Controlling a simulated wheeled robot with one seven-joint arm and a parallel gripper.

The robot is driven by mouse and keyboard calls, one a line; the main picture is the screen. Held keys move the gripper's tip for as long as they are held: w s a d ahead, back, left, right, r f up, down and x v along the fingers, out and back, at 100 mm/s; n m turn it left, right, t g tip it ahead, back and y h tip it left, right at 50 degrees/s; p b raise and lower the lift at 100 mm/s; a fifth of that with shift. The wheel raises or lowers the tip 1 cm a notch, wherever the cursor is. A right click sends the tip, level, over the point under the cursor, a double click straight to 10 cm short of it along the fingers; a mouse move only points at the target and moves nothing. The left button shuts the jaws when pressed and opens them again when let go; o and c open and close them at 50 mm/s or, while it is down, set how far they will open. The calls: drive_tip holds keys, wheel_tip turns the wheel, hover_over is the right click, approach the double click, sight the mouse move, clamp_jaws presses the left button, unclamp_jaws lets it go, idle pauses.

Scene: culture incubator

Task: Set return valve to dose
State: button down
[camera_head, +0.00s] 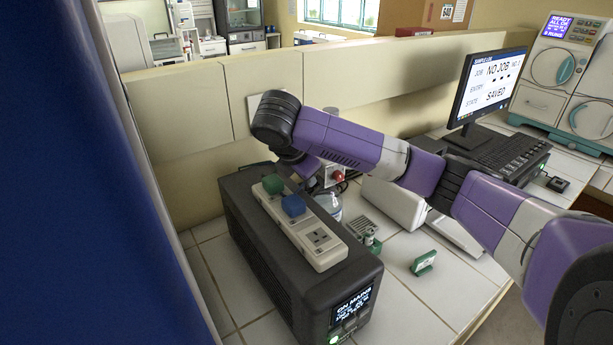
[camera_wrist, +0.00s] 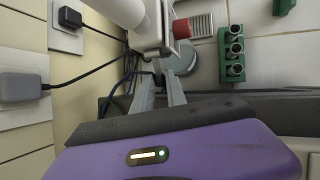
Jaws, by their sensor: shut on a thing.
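A white fitting with a red knob stands by the back wall; the knob shows in the wrist view (camera_wrist: 184,28) and in the head view (camera_head: 338,176). I take this fitting (camera_wrist: 153,28) to carry the return valve, but its handle and setting marks are not readable. My gripper (camera_wrist: 160,88) reaches to the near side of the fitting, its two fingers slightly apart with a small part between them. My fingers hide most of that part. In the head view my arm covers the gripper.
A dark power unit (camera_head: 248,228) carries a white socket strip (camera_head: 322,245) with green and blue plugs. A clear bottle (camera_head: 331,205), a green-based rack (camera_wrist: 235,52) and a small green block (camera_head: 423,263) stand nearby. Cables run along the wall.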

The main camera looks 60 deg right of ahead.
drive_tip(key=c, duration=1.3)
unclamp_jaws()
drive_tip(key=shift+c, duration=0.2)
drive_tip(key=p+v, duration=0.1)
drive_tip(key=v, duration=0.5)
drive_tip(key=shift+r, duration=0.15)
drive_tip(key=shift+s+a+r, duration=0.1)
drive_tip(key=shift+a+r, duration=0.3)
drive_tip(key=shift+r, duration=0.15)
